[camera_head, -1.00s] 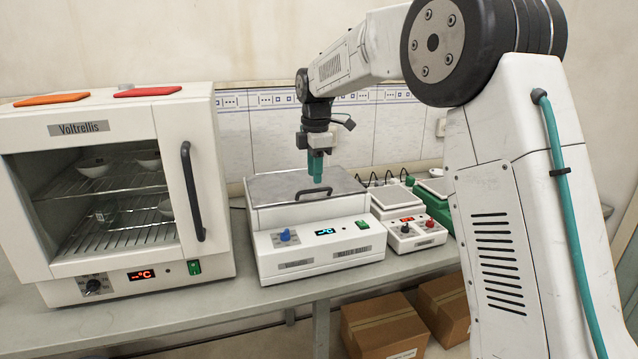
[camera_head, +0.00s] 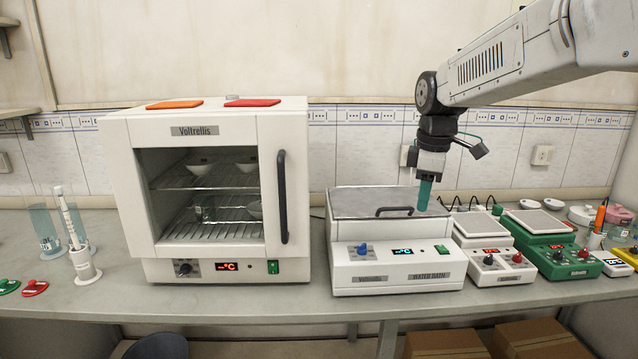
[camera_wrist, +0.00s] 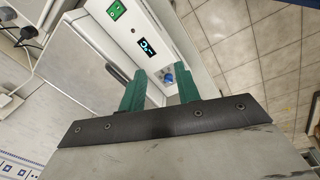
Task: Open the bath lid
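The water bath (camera_head: 398,274) is a white box on the bench, with a blue knob, a lit display and a green switch on its front. Its grey metal lid (camera_head: 362,203) lies flat and closed on top. A dark bar handle (camera_head: 394,209) is near the lid's front edge. My gripper (camera_head: 424,196) points down above the lid's right part, to the right of the handle and apart from it. In the wrist view the two teal fingers (camera_wrist: 160,84) are spread with nothing between them. The lid (camera_wrist: 82,70) and handle (camera_wrist: 117,72) lie left of the fingers there.
An oven (camera_head: 212,190) stands close on the bath's left. A small white device (camera_head: 488,266) and a green one (camera_head: 565,262) stand on its right. A strip of bench (camera_head: 225,300) in front is clear. Cardboard boxes (camera_head: 447,346) are below the bench.

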